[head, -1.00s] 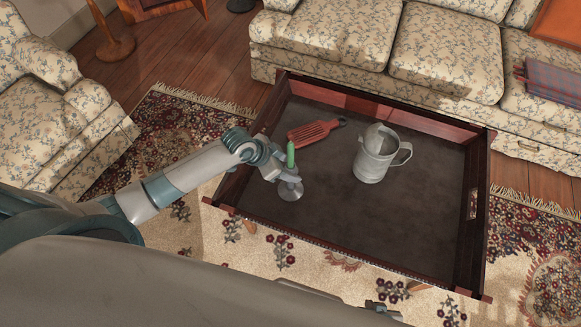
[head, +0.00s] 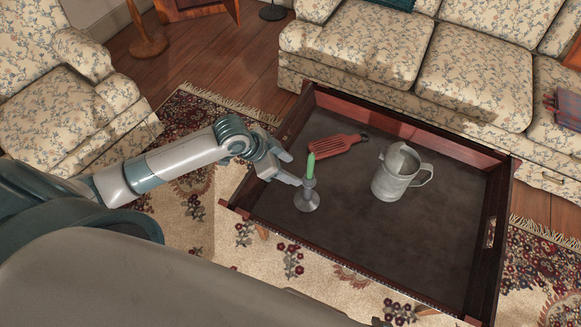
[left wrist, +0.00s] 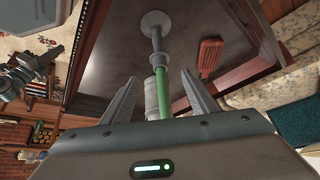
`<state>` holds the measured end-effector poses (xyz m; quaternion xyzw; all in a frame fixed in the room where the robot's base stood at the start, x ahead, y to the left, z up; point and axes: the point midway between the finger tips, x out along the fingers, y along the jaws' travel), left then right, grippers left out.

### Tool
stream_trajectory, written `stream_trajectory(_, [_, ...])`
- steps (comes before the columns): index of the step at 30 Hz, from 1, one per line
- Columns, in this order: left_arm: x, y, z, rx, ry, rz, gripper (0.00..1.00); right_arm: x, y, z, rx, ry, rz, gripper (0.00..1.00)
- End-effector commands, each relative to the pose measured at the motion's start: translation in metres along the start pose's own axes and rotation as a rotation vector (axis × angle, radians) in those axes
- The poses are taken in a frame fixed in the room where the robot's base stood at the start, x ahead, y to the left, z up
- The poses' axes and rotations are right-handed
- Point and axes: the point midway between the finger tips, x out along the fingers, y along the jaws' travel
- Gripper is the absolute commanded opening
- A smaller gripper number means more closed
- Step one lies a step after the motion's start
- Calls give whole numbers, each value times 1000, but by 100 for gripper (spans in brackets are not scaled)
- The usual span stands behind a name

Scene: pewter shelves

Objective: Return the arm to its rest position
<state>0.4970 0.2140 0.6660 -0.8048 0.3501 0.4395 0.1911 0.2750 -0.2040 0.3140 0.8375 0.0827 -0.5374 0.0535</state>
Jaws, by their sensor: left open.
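My left gripper (head: 290,180) is open and empty, just left of the candlestick in the head view. The grey metal candlestick (head: 307,199) holds a green candle (head: 311,165) and stands upright on the dark tray-like table (head: 330,235). In the left wrist view, the two fingers of my left gripper (left wrist: 160,90) are spread apart. The candle (left wrist: 163,92) and candlestick (left wrist: 157,45) show between and beyond them. A dark jointed part (left wrist: 30,75) at the left of the left wrist view looks like my right gripper; its jaws are unclear.
A grey metal pitcher (head: 392,178) and a red slotted utensil (head: 335,146) rest on the same table. The table has a raised wooden rim (head: 490,230). A floral sofa (head: 370,45) stands behind, an armchair (head: 65,85) at left.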

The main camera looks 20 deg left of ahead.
Motion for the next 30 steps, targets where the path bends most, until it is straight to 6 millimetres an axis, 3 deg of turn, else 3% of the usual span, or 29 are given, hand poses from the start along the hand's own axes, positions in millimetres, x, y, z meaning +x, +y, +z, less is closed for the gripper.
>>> stream_trajectory(19, [2, 5, 1, -2, 0, 2, 55, -1, -11, 6, 10, -9, -11, 0])
stream_trajectory(23, [5, 22, 4, -13, 0, 3, 55, -1, -11, 9, 10, -13, -11, 0])
stream_trajectory(30, [5, 78, 20, -92, -8, -29, 55, -1, -7, 8, 6, -12, -7, 0])
